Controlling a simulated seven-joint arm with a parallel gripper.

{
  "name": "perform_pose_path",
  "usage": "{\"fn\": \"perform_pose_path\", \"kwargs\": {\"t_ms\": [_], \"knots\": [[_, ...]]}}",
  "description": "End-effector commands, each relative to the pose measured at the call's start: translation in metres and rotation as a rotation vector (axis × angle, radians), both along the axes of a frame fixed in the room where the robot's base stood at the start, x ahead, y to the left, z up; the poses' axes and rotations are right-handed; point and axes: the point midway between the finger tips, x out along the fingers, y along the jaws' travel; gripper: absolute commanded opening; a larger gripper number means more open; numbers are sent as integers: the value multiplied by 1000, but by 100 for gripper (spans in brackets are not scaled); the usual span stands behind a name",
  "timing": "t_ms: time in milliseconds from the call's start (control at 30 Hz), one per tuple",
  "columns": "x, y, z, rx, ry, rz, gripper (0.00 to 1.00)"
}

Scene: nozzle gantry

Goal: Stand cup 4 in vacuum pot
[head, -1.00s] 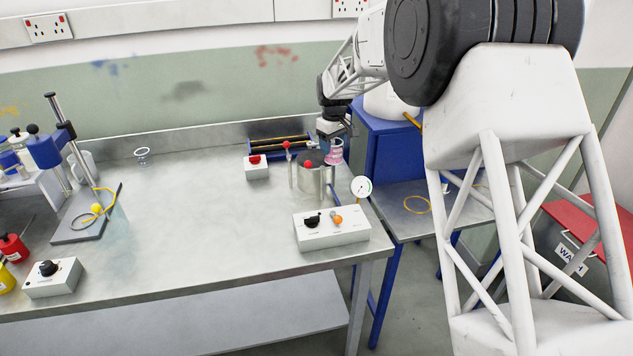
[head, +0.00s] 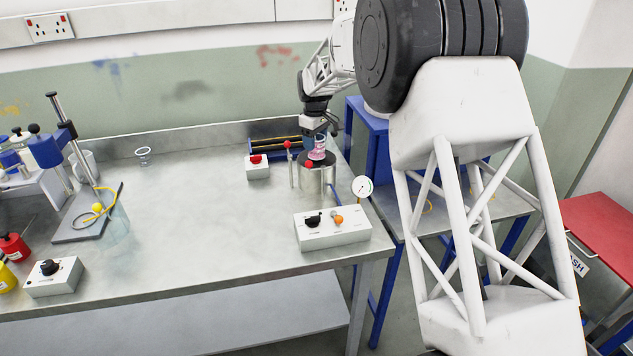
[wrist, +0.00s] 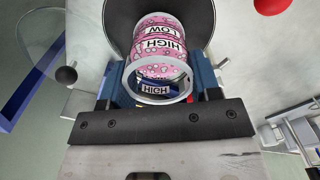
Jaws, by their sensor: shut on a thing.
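Cup 4 is taken to be the clear cup (head: 319,147) with pink liquid in my gripper; no number is readable on it. In the wrist view the cup (wrist: 163,62) shows HIGH and LOW labels and pink, bubbly contents. My gripper (head: 318,138) is shut on the cup. In the wrist view the pot's dark round interior (wrist: 120,14) lies around and beyond the cup.
Red-knobbed posts (head: 288,146) stand beside the pot. A pressure gauge (head: 362,187) and a control box (head: 331,228) with knobs are in front. A red-button box (head: 257,167) is to the left. The bench middle is clear.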

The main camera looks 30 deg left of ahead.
Motion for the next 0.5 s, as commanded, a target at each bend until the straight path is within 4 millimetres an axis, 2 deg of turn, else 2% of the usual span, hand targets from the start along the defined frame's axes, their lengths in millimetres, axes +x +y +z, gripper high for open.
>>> {"fn": "perform_pose_path", "kwargs": {"t_ms": [167, 500], "knots": [[0, 0, -7, -1, 1, 0, 31], [0, 0, -51, -1, 1, 0, 31]]}}
